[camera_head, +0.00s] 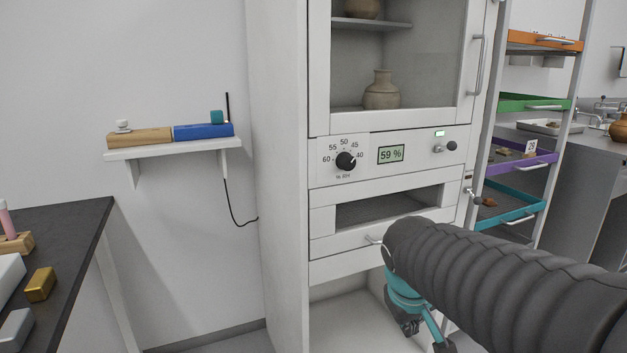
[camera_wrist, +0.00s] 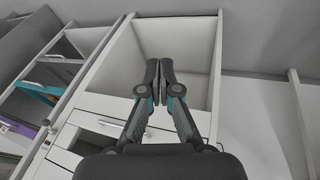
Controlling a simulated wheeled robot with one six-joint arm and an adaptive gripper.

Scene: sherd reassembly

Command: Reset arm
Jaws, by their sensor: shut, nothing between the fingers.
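My arm reaches in from the right of the head view, in front of the lower part of a white cabinet (camera_head: 285,150). My gripper is partly hidden behind the arm in the head view, low in front of the cabinet. In the wrist view my gripper (camera_wrist: 159,72) shows with its two dark fingertips together and nothing between them. Behind the fingers in the wrist view is the open lower bay (camera_wrist: 185,45) of the cabinet, which looks empty where visible.
A rack with orange, green, purple and teal trays (camera_head: 533,103) stands right of the cabinet. A wall shelf (camera_head: 172,148) holds several small items. A dark-topped counter (camera_head: 75,225) is at left. A drawer handle (camera_head: 374,239) lies close to my arm.

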